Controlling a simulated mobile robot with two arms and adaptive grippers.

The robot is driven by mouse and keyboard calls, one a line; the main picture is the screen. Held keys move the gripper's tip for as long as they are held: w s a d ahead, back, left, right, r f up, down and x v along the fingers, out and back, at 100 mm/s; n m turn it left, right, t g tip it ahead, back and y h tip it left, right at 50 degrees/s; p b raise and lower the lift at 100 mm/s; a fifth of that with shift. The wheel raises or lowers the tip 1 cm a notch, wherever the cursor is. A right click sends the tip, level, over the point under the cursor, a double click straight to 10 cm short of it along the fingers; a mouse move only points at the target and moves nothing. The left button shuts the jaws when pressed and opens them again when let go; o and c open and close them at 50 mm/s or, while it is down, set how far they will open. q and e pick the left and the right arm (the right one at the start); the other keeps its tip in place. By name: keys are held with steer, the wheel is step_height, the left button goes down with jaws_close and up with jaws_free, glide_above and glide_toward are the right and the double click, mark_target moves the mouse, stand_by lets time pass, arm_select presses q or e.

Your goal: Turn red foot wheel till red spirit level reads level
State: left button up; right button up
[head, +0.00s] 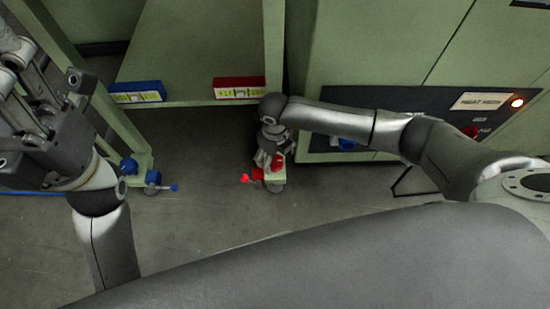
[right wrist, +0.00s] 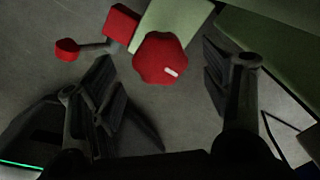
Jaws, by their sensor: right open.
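The red foot wheel (right wrist: 160,60), a knobbed red disc with a pale mark, lies between the open fingers of my right gripper (right wrist: 160,98) in the right wrist view, apart from both. In the head view the wheel (head: 277,162) is partly hidden by my right gripper (head: 268,158), which reaches down at it. The red spirit level (head: 239,88) sits on the green shelf edge; its bubble is too small to read. My left gripper (head: 35,125) is raised at the far left of the head view; its fingers spread apart, empty.
A blue spirit level (head: 137,92) and blue foot wheel (head: 129,166) are at the left. A red lever with a ball end (right wrist: 67,49) sticks out beside the red wheel. A green cabinet with a dark panel (head: 440,108) and lit lamp stands right. Grey floor (head: 205,190) between the feet is clear.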

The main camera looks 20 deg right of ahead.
mark_target(275, 161)
step_height(275, 161, up, 9)
stand_by(0.3)
steer(key=shift+c, duration=0.2)
